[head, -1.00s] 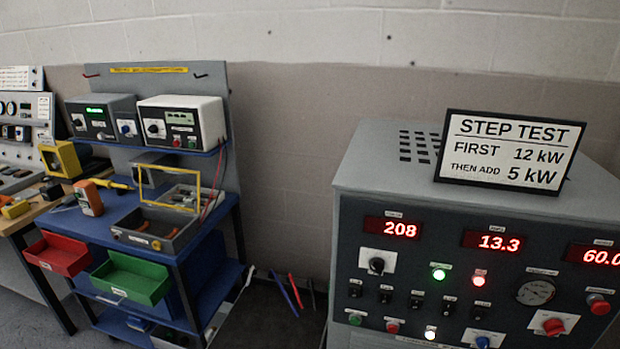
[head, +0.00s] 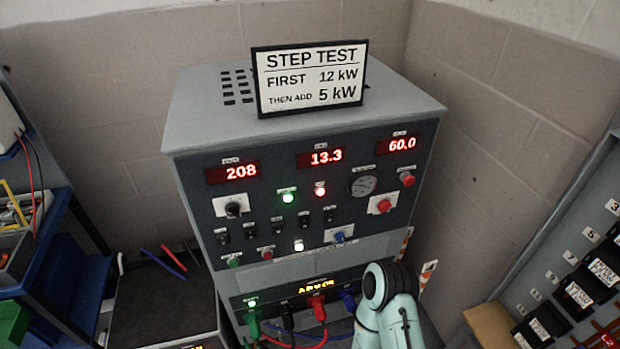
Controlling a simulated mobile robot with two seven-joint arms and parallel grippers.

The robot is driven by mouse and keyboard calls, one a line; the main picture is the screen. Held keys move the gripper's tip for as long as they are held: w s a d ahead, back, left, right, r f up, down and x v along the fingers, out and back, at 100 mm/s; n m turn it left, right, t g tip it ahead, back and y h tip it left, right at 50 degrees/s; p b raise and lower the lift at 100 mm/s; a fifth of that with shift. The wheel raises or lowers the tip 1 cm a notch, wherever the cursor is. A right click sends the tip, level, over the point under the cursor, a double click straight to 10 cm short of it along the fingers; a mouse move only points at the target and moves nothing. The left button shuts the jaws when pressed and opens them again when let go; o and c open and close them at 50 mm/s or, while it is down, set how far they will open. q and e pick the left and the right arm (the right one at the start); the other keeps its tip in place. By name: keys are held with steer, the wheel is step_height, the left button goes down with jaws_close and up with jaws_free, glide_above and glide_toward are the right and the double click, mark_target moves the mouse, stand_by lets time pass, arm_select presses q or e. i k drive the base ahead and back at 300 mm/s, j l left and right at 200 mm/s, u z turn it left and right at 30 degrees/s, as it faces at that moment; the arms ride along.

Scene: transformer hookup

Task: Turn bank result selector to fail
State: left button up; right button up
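A grey test cabinet (head: 300,130) fills the middle of the head view. Its front panel has a black rotary knob on a white plate (head: 233,208) at the left and a small blue knob (head: 340,237) at the lower right. The labels are too small to read, so I cannot tell whether either is the bank result selector. A pale link of my own arm (head: 392,310) stands in front of the cabinet's lower right. Neither of my grippers shows.
Red displays read 208, 13.3 and 60.0 (head: 398,145). A STEP TEST sign (head: 310,78) stands on top. Coloured plugs and cables (head: 317,308) hang at the cabinet's lower front. A blue cart (head: 75,290) is at left, a rack of black blocks (head: 580,295) at right.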

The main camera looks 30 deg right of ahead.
mark_target(340, 236)
steer(key=l+z, duration=0.15)
steer(key=z, duration=0.25)
steer(key=l+z, duration=0.1)
steer(key=z, duration=0.35)
